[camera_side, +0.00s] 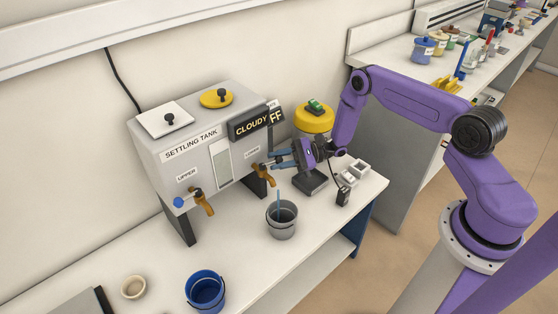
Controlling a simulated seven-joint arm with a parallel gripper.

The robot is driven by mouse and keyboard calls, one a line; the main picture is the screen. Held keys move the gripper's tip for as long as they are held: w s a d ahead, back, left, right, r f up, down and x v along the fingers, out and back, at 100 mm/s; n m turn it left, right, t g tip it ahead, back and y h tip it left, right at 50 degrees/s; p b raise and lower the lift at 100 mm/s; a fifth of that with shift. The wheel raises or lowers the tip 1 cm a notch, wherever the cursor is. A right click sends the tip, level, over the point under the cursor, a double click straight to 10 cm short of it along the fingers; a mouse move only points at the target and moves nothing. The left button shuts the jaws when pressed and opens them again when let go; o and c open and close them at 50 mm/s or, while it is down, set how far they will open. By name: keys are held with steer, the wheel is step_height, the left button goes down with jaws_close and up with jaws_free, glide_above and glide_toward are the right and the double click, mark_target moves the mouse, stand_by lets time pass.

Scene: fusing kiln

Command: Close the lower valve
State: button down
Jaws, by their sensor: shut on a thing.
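The grey settling tank (200,130) stands on the bench with labels UPPER and LOWER. The lower valve (262,172) is a brown tap at the tank's lower right front. My gripper (275,160) reaches in from the right, its blue fingers shut at this valve. The fingers hide the valve's handle, so its angle cannot be told. The upper valve (203,201) is a similar brown tap with a blue knob at its left. A grey bucket (282,231) stands below the lower valve. A thin blue streak (279,201) runs down into it; I cannot tell whether it is liquid.
A yellow-topped container (313,118) stands behind my gripper. A blue bucket (205,290) and a small beige bowl (133,287) are at the front left. White blocks (357,168) lie right of my gripper.

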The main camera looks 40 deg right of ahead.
steer(key=shift+w+n+g+y, duration=0.35)
steer(key=shift+n+g, duration=0.4)
steer(key=shift+g, duration=0.3)
steer(key=shift+w+n+g+y, duration=0.3)
steer(key=shift+n+g, duration=0.45)
steer(key=shift+g, duration=0.3)
steer(key=c, duration=0.9)
jaws_free()
steer(key=shift+d, duration=0.1)
steer(key=s+d, duration=0.3)
steer(key=d, duration=1.4)
